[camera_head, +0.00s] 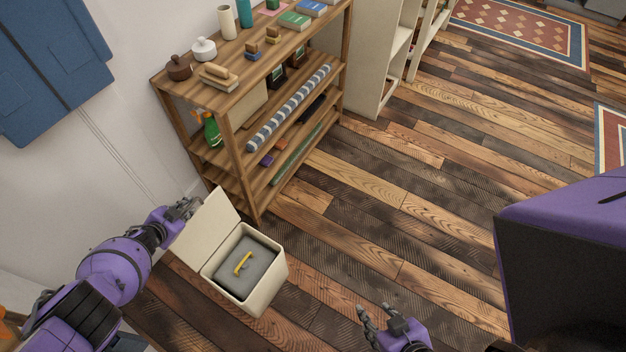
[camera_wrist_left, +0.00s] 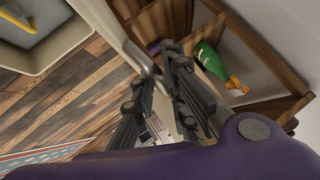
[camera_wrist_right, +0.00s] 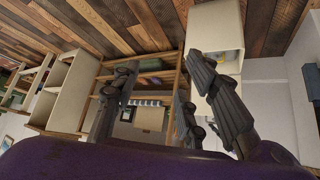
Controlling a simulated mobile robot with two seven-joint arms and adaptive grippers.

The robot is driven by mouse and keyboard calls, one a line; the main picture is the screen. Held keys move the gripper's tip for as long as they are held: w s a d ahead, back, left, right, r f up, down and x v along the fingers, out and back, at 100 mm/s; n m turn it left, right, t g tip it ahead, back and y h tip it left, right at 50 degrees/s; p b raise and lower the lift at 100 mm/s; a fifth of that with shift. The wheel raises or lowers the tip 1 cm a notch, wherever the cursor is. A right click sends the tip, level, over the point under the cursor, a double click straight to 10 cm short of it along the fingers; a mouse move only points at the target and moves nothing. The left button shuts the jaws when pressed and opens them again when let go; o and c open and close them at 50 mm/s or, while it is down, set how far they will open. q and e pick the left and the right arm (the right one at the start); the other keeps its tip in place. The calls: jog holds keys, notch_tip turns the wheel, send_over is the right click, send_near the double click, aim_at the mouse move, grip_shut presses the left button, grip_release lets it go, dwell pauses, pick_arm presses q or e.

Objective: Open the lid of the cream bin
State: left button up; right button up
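The cream bin (camera_head: 272,290) stands on the plank floor by the shelf. Its lid (camera_head: 205,226) is raised and leans back toward the wall, so the bin's mouth is open. A grey block with a yellow handle (camera_head: 243,263) shows inside it. My left gripper (camera_head: 186,207) is at the lid's upper left edge. In the left wrist view the lid's edge (camera_wrist_left: 118,32) runs up to the fingers (camera_wrist_left: 160,72), which are slightly apart; whether they clamp it is unclear. My right gripper (camera_head: 370,322) is open and empty, low over the floor, right of the bin.
A wooden shelf (camera_head: 240,160) with jars, books and a striped roll stands just behind the bin. A white wall (camera_head: 110,175) is close to my left arm. A cream shelf unit (camera_head: 372,70) stands further back.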

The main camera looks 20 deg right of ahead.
pick_arm(q)
jog(key=shift+o, duration=1.2)
pick_arm(e)
jog(key=shift+w+r, duration=0.15)
jog(key=shift+w, duration=0.05)
pick_arm(q)
jog(key=shift+s+a+r, duration=0.35)
jog(key=shift+a+r, duration=0.05)
jog(key=shift+s+a+r, duration=0.1)
jog(key=shift+s+r, duration=0.25)
jog(key=shift+s, duration=0.1)
jog(key=v, duration=0.9)
jog(key=shift+s+r, duration=0.2)
jog(key=shift+s, duration=0.05)
pick_arm(e)
jog(key=shift+w+a+r+t, duration=0.1)
jog(key=shift+w+t, duration=0.05)
jog(key=shift+w, duration=0.4)
jog(key=shift+w+a+r+t, duration=0.1)
jog(key=shift+w+t, duration=0.05)
jog(key=shift+w, duration=0.35)
pick_arm(q)
jog(key=shift+a, duration=0.1)
pick_arm(e)
jog(key=shift+s, duration=0.25)
